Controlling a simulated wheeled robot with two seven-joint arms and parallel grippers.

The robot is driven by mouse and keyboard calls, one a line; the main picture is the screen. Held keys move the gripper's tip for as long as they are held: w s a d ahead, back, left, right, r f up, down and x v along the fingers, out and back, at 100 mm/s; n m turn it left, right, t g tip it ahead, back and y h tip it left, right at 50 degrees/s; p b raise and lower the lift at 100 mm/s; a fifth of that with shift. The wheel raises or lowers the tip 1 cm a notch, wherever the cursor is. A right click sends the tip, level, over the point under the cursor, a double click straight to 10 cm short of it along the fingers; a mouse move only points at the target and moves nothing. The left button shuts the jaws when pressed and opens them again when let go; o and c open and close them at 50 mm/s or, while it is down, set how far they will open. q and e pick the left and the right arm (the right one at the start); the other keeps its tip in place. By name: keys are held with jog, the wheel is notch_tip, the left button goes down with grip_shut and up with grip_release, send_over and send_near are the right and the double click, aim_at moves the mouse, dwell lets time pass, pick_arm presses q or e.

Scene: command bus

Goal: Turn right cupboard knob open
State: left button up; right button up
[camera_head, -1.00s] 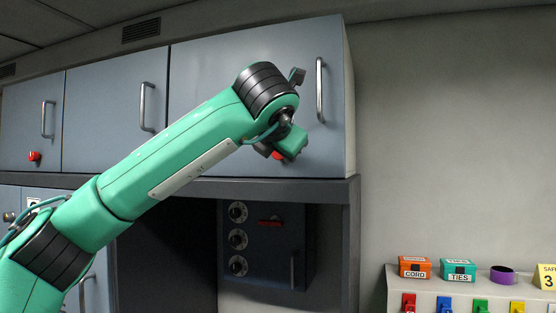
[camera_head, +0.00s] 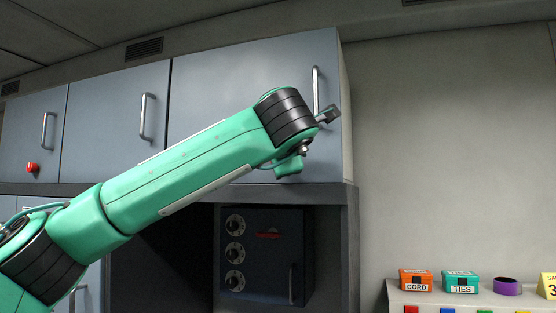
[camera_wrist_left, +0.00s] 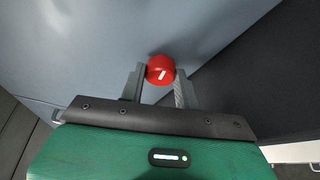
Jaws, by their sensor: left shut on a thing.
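The right cupboard (camera_head: 220,85) is a grey-blue door with a vertical metal handle (camera_head: 316,90) near its right edge; it looks closed. Its red knob (camera_wrist_left: 161,69), with a short white mark slightly off upright, sits between the fingers of my left gripper (camera_wrist_left: 160,82) in the left wrist view. The fingers are shut on the knob. In the head view my green left arm covers the knob and the fingertips; only the green hand body (camera_head: 289,166) shows below the black wrist. My right gripper is not in view.
Other closed cupboard doors (camera_head: 115,110) stand to the left, one with a red knob (camera_head: 33,167). Below is a dark recess with a dial panel (camera_head: 262,258). On the right, a shelf holds an orange CORD box (camera_head: 416,281) and a teal TIES box (camera_head: 461,283). The wall above is bare.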

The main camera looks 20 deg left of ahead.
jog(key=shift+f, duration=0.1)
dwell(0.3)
pick_arm(q)
jog(key=o, duration=1)
jog(key=shift+s+d, duration=0.15)
jog(key=shift+s, duration=0.2)
jog(key=b+v, duration=0.1)
jog(key=v, duration=0.1)
jog(key=shift+s+d+b, duration=0.15)
jog(key=shift+s+b, duration=0.15)
jog(key=shift+b, duration=0.1)
jog(key=b+v, duration=0.2)
jog(key=v, duration=0.8)
jog(key=shift+s+d+b, duration=0.1)
jog(key=shift+s+b, duration=0.15)
jog(key=shift+b, duration=0.15)
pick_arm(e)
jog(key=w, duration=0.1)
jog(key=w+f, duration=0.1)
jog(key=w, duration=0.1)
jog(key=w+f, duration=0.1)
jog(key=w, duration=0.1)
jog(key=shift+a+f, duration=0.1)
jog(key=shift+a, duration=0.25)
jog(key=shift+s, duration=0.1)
